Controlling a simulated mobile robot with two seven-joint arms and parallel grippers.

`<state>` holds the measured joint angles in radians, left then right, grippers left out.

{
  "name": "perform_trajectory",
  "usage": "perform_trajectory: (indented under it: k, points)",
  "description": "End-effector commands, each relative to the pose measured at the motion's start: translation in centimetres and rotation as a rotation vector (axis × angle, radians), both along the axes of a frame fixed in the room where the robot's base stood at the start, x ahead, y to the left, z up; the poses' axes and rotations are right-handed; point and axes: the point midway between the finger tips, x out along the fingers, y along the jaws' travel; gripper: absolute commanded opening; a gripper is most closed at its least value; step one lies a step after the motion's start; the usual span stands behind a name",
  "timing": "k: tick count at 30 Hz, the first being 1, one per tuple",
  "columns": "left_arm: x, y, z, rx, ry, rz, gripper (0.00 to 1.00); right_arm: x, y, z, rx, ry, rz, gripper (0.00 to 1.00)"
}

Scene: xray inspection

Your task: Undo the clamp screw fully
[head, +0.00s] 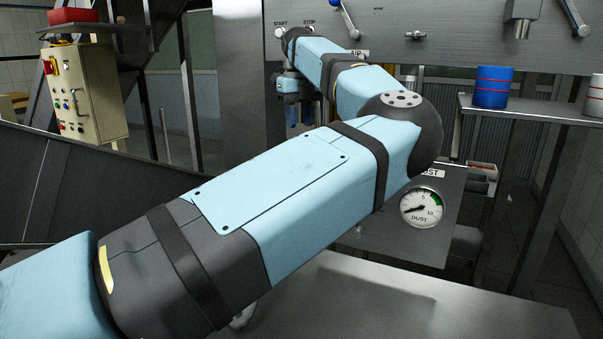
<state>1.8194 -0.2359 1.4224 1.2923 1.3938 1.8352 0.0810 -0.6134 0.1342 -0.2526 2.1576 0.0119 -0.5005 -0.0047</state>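My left arm comes in from the left and crosses the middle of the picture. It bends back toward the grey panel, and my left gripper (298,118) hangs at its far end, pointing down. The gripper is small, dark and partly behind my own arm, so whether its fingers are open or hold anything cannot be told. I cannot pick out a clamp screw for certain; my arm covers much of the middle. My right gripper is not in view.
The grey panel (460,45) has START and STOP labels, a blue-banded lever (347,18) and a knob (415,35). A dust gauge (422,207) sits below. A blue can (491,87) stands on a right shelf (530,111). A bare metal surface (400,300) lies in front.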

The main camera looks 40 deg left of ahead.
Motion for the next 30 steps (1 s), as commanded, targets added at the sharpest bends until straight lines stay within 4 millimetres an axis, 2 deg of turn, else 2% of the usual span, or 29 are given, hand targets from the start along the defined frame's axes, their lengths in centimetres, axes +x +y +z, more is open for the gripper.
perform_trajectory:
  k: [12,18,24,30]
  points:
    - [-0.1,0.0,-8.5,0.002,0.005,0.002,0.34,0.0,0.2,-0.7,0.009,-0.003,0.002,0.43]
    - [0.0,0.1,-11.6,0.005,0.003,0.002,0.34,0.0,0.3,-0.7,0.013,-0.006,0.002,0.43]
    - [-0.1,0.1,-13.0,0.005,0.003,0.003,0.34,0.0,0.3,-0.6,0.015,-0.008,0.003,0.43]
    - [-0.1,0.1,-13.1,0.005,0.002,0.003,0.34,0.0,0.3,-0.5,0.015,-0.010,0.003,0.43]
